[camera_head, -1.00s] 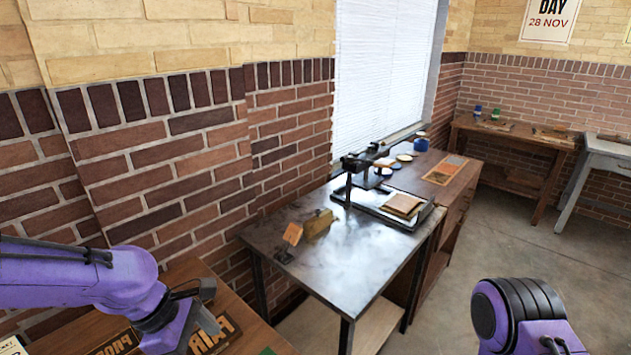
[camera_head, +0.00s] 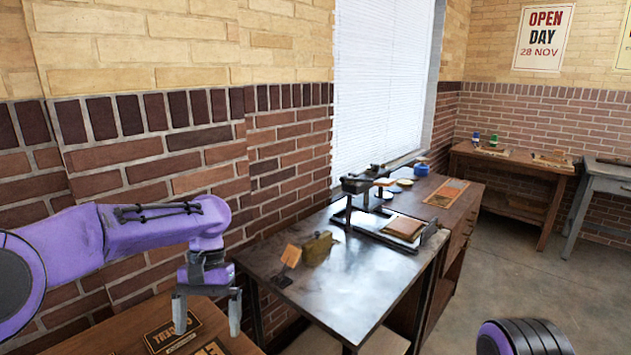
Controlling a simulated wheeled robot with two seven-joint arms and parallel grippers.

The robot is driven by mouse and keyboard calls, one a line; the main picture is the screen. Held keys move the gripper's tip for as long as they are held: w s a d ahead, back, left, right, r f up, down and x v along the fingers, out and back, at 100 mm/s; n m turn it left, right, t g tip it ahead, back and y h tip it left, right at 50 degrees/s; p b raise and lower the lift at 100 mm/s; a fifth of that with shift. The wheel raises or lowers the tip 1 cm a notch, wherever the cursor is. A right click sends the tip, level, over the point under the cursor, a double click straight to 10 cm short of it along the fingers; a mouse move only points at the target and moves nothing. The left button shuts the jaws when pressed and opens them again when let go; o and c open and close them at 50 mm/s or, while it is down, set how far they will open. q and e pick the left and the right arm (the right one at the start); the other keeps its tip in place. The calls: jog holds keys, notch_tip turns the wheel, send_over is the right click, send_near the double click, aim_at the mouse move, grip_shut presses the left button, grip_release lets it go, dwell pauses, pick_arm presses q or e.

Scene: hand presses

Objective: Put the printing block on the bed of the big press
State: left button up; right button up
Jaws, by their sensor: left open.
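My left gripper (camera_head: 207,312) points down, open, with nothing between its fingers, over the brown wooden table at lower left. Dark blocks with gold lettering lie on that table: one (camera_head: 168,338) behind and between the fingers, another (camera_head: 212,349) cut by the bottom edge. I cannot tell which is the printing block. A black press (camera_head: 357,187) stands on the metal-topped table, with a flat bed (camera_head: 368,222) carrying a tan board (camera_head: 405,228). I take it for the big press. My right gripper is out of view; only part of my right arm shows at lower right.
The metal-topped table (camera_head: 345,285) has clear room at its front. A small brass-coloured device (camera_head: 318,247) and an orange piece (camera_head: 291,256) stand at its left. A wooden cabinet (camera_head: 465,195) with ink tins adjoins it. A brick wall runs close behind my left arm.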

pick_arm(q)
jog(key=shift+w+d+f, duration=0.15)
jog(key=shift+f, duration=0.4)
